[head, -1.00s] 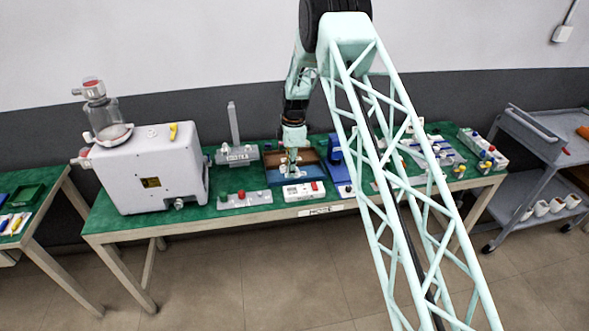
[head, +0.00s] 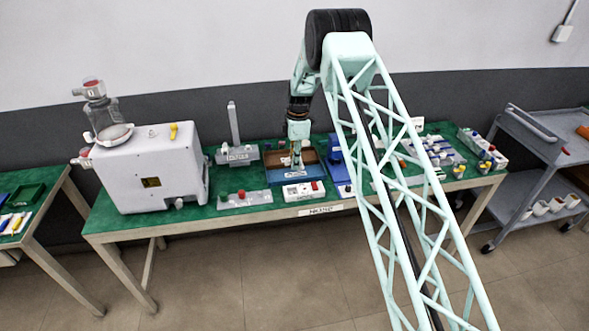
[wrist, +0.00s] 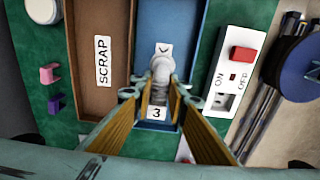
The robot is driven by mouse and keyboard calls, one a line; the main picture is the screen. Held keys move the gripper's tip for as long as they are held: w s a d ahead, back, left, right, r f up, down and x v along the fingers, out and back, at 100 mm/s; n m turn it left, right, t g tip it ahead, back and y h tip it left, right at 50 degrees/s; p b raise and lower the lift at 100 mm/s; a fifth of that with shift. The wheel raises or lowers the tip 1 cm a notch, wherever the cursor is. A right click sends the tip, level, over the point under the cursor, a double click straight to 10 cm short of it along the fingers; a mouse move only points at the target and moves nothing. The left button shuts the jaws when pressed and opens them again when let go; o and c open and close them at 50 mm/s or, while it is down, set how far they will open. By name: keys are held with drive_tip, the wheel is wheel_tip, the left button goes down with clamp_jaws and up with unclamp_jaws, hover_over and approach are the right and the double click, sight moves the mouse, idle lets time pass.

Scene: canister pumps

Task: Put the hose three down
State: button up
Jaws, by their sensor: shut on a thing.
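My gripper (wrist: 158,95) points down over the two-part tray and is shut on a short pale grey hose piece (wrist: 163,66). A label reading 3 (wrist: 157,113) shows between the fingers; I cannot tell whether it is on the hose or below it. The hose is over the blue compartment (wrist: 186,22), which has a white check-mark label. I cannot tell whether it touches the compartment floor. The brown compartment (wrist: 104,95), labelled SCRAP, lies beside it. In the head view, my gripper (head: 297,165) is small above the tray (head: 268,177), and the hose is hard to make out.
A white switch box (wrist: 234,72) with a red button stands close beside the blue compartment. A blue device (head: 336,160) stands right of the tray. A grey stand with a post (head: 235,130) is to the left, near a large white machine (head: 150,175).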

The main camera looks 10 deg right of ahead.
sight(295, 175)
drive_tip(key=shift+f, duration=1.65)
drive_tip(key=shift+f, duration=0.2)
drive_tip(key=o, duration=0.9)
drive_tip(key=shift+r, duration=0.2)
drive_tip(key=r, duration=1.1)
drive_tip(key=shift+d+r, duration=0.1)
drive_tip(key=shift+d, duration=0.2)
drive_tip(key=shift+s+r, duration=0.1)
drive_tip(key=shift+r, duration=0.3)
drive_tip(key=shift+r, duration=0.1)
